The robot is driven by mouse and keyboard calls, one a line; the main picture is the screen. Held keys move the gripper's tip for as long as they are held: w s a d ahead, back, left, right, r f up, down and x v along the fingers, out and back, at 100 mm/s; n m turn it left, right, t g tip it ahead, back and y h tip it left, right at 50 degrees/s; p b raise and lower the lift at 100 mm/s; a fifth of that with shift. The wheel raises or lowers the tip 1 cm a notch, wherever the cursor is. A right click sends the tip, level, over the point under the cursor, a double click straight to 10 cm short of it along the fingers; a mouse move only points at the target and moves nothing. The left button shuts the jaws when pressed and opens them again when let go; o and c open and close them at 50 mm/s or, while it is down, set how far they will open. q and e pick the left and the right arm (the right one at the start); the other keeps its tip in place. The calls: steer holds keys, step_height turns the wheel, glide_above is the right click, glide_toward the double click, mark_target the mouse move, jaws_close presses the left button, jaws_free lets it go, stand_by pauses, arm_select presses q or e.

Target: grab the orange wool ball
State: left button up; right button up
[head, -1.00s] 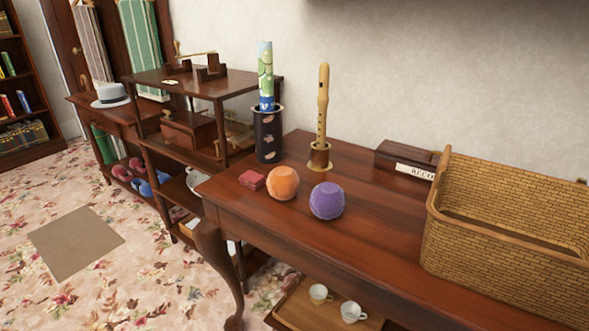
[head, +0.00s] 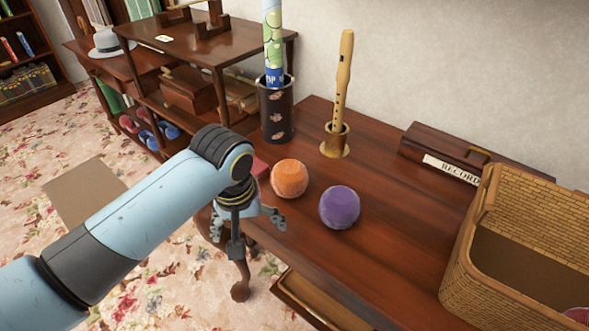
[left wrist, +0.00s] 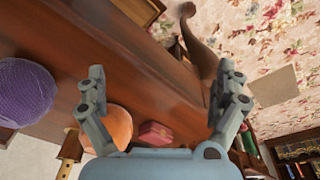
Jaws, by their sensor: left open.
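The orange wool ball (head: 289,179) rests on the dark wooden table (head: 385,260), left of the purple wool ball (head: 339,207). My left gripper (head: 248,232) is at the table's left edge, to the left of and nearer than the orange ball, and holds nothing. In the left wrist view its two fingers (left wrist: 162,85) are spread wide. There the orange ball (left wrist: 110,130) shows partly behind one finger, and the purple ball (left wrist: 24,92) lies further left. My right gripper is not in view.
A dark cylinder (head: 276,113) with a patterned roll and a recorder in a stand (head: 335,142) stand behind the balls. A record box (head: 440,152) and a wicker basket (head: 510,240) stand to the right. A small red box (head: 260,168) is partly hidden by my arm.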

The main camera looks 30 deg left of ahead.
mark_target(289, 166)
arm_select(q)
steer(key=w+r+n, duration=0.3)
steer(key=w+n, duration=0.1)
steer(key=w+r+n+g+p, duration=0.1)
steer(key=w+r+n, duration=0.3)
steer(key=w, duration=0.1)
steer(key=w+r+n, duration=0.4)
steer(key=shift+w+a+r, duration=0.2)
steer(key=shift+w+a, duration=0.05)
steer(key=shift+a, duration=0.15)
steer(key=shift+w+r+n+g+h, duration=0.15)
steer(key=shift+w+n+g+h, duration=0.2)
steer(key=shift+n, duration=0.15)
step_height(289, 166, down, 5)
steer(key=shift+r, duration=0.2)
steer(key=f, duration=0.6)
steer(key=shift+w+b, duration=0.2)
steer(key=shift+b, duration=0.15)
steer(key=shift+r, duration=0.1)
steer(key=c, duration=1.2)
